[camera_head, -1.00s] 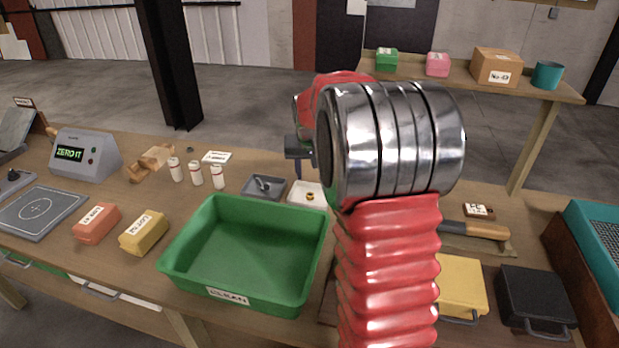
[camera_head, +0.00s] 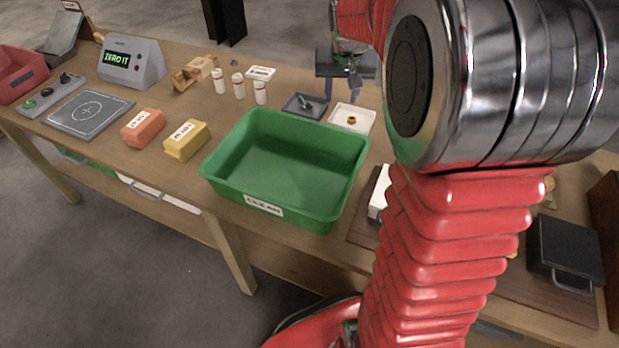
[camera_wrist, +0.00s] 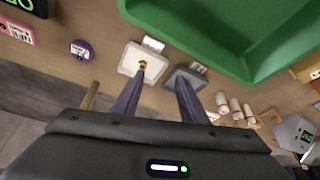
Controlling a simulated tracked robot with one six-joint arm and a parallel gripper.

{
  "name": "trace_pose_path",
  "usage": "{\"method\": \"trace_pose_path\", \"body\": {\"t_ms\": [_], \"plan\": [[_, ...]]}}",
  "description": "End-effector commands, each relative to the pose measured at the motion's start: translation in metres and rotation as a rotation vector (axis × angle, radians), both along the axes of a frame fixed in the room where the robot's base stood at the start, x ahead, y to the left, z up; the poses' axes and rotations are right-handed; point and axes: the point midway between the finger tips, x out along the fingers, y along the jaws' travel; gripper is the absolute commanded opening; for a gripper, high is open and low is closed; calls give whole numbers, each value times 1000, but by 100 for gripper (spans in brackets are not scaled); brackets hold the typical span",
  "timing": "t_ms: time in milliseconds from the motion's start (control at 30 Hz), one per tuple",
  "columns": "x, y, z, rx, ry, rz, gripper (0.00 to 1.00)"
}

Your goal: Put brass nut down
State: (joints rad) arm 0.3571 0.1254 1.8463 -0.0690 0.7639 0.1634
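The brass nut (camera_head: 351,120) sits in a small white dish (camera_head: 364,110) behind the right end of the green bin. In the wrist view the nut (camera_wrist: 143,65) lies on the white dish (camera_wrist: 128,68), just past the tip of the left finger. My gripper (camera_head: 341,91) hangs above and behind the dishes with its two fingers apart. In the wrist view my gripper (camera_wrist: 160,80) is open with nothing between the fingers. The right finger points toward the grey dish (camera_wrist: 201,79). Whether a finger touches the nut cannot be told.
The green bin marked CLEAN (camera_head: 208,172) stands in front of the dishes. A grey dish (camera_head: 290,107) with a small metal part lies left of the white one. Several white bottles (camera_head: 239,86) stand further left. A yellow block (camera_head: 187,140) and an orange block (camera_head: 143,127) lie left of the bin.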

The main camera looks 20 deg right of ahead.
Motion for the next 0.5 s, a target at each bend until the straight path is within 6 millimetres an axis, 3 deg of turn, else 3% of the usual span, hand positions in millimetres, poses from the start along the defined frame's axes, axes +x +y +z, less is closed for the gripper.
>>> {"method": "trace_pose_path", "body": {"t_ms": [200,500], "plan": [[-39,53,28,-7,-17,86,39],[-99,114,47,-12,-34,199,39]]}}
